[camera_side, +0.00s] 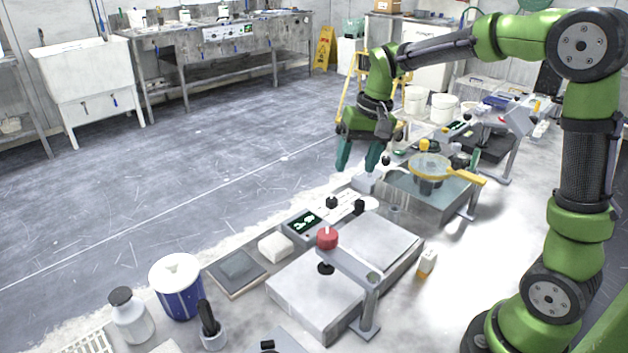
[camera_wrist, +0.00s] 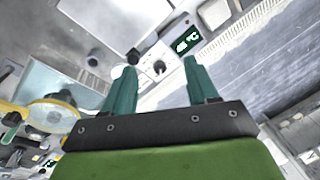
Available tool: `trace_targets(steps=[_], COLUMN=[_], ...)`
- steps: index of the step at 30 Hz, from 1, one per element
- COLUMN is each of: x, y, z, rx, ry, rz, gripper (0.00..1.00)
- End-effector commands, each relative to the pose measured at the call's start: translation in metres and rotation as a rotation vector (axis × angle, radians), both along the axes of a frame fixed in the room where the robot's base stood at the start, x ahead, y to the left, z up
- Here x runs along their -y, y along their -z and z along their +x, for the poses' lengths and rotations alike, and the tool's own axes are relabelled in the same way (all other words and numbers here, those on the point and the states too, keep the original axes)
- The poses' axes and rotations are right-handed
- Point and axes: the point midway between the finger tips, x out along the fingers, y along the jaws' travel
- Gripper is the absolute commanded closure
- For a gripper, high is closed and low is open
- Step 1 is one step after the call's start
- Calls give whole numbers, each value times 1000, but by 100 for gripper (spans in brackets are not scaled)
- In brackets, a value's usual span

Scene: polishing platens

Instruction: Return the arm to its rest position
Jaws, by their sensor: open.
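My green arm reaches from the right side over the bench in the side view. My gripper (camera_side: 359,162) points down with its two teal fingers spread apart and nothing between them. It hangs above the bench's far edge, left of the polishing unit with the yellow ring (camera_side: 431,166). In the wrist view my gripper (camera_wrist: 163,84) also shows two separated, empty fingers. A control panel with a lit display (camera_wrist: 187,42) lies beyond the fingertips.
A polishing unit with a red knob (camera_side: 327,238) stands at the front of the bench. A blue container (camera_side: 178,288), a white bottle (camera_side: 130,315) and a white block (camera_side: 275,246) stand left of it. White buckets (camera_side: 443,108) stand behind my gripper. The floor to the left is clear.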

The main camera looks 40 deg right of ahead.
Motion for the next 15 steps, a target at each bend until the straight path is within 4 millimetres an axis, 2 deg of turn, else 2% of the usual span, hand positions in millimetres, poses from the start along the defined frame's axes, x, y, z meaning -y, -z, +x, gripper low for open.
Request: trace_targets(steps=[1,6,12,15], x=[-10,-36,-58,-66], y=[-9,-23,-26,-26], z=[-18,-72,-132,-153], rx=[46,191,347,401], ry=[-14,-50,-93,-113], rz=[-3,-9,-12,-11], gripper=[42,42,42,42])
